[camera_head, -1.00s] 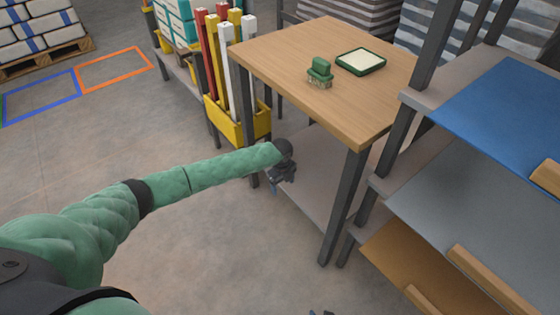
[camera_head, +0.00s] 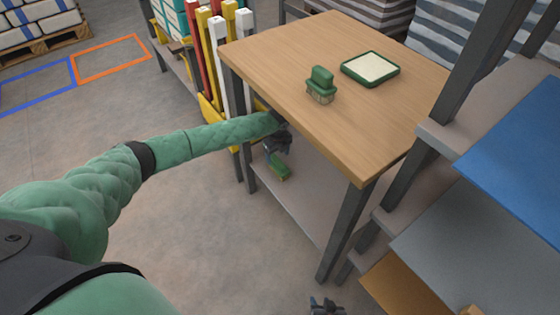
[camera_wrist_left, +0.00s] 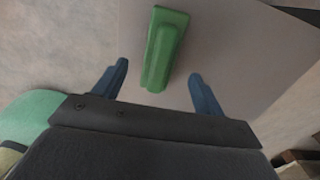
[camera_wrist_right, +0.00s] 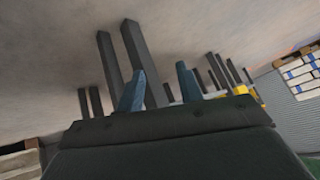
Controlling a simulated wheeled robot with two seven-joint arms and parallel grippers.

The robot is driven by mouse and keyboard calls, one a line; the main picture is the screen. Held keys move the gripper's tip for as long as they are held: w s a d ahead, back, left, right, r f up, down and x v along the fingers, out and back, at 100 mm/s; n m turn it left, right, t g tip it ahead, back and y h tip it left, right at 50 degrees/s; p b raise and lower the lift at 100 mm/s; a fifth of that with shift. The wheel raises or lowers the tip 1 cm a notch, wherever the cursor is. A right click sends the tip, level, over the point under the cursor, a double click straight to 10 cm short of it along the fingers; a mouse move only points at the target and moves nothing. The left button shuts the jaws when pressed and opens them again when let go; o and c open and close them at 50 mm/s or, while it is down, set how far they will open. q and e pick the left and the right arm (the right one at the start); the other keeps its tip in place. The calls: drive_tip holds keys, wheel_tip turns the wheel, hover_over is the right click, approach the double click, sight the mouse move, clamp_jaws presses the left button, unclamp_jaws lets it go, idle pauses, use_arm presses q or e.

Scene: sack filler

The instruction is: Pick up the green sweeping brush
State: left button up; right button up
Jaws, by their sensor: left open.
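A green brush-like block (camera_head: 279,167) with a tan edge lies on the lower shelf under the wooden table. My left gripper (camera_head: 275,148) is open, right beside it below the tabletop edge. In the left wrist view the long green block (camera_wrist_left: 163,50) lies between and beyond the open fingertips, with visible gaps to both. A second green brush (camera_head: 321,84), with pale bristles and a raised green grip, stands on the tabletop. My right gripper (camera_head: 326,306) shows at the bottom edge of the head view; its fingers (camera_wrist_right: 160,75) are apart and empty in the right wrist view.
The wooden table (camera_head: 350,130) stands over the grey lower shelf (camera_head: 290,210). A green-rimmed tray (camera_head: 370,54) lies on top. A yellow holder with upright bars (camera_head: 212,108) is to the left. A rack with a blue sheet (camera_head: 520,150) stands right.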

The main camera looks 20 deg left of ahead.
sight(278, 165)
use_arm(q)
drive_tip(key=shift+f, duration=1.3)
wheel_tip(278, 165, down, 5)
drive_tip(key=shift+r+b, duration=0.1)
drive_tip(key=shift+b, duration=0.4)
use_arm(e)
drive_tip(key=w+r+t, duration=0.3)
drive_tip(key=w+r, duration=0.4)
drive_tip(key=shift+a+r+y, duration=0.35)
drive_tip(key=shift+a+y, duration=0.05)
drive_tip(key=shift+a, duration=0.05)
use_arm(q)
drive_tip(key=c, duration=1.3)
use_arm(e)
drive_tip(key=shift+s, duration=0.1)
